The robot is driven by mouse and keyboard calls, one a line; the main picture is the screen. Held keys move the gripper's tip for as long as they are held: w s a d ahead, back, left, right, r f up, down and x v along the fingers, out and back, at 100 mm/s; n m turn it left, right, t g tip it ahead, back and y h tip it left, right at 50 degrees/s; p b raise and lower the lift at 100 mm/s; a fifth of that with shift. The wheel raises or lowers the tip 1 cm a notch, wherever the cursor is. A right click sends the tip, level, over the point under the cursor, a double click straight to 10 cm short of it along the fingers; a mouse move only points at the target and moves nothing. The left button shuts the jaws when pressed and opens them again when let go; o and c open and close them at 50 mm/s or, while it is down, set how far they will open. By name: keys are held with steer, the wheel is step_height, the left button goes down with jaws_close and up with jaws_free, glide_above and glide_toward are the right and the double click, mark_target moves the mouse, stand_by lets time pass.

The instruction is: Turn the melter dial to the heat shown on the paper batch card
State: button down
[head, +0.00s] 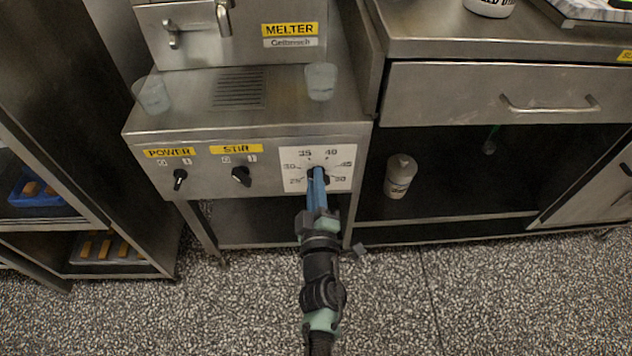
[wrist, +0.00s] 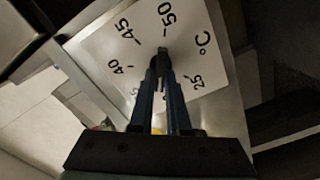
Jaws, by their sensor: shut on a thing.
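The melter (head: 240,35) is a steel machine with a yellow MELTER label. Its dial plate (head: 341,156) is white, with numbers from 25 to 50, and stands at the right of the front panel. The plate also shows, turned, in the wrist view (wrist: 95,45). My gripper (head: 317,174) reaches up to the plate, its blue fingers shut on the dark dial knob (wrist: 163,51). The fingers hide much of the knob, and I cannot tell which number it points at. I cannot make out a paper batch card or its heat in either view.
The POWER switch (head: 179,179) and STIR switch (head: 241,176) sit left of the dial. Clear cups (head: 321,80) stand on the melter's ledge. A steel counter with a drawer (head: 490,95) is at the right, with a white bottle (head: 399,176) below. Open floor lies in front.

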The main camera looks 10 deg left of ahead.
steer(key=shift+f+n+b, duration=0.15)
steer(key=shift+n+b, duration=0.15)
steer(key=shift+n, duration=1.4)
steer(key=c, duration=0.9)
jaws_free()
steer(key=p+v, duration=0.3)
steer(key=v, duration=1)
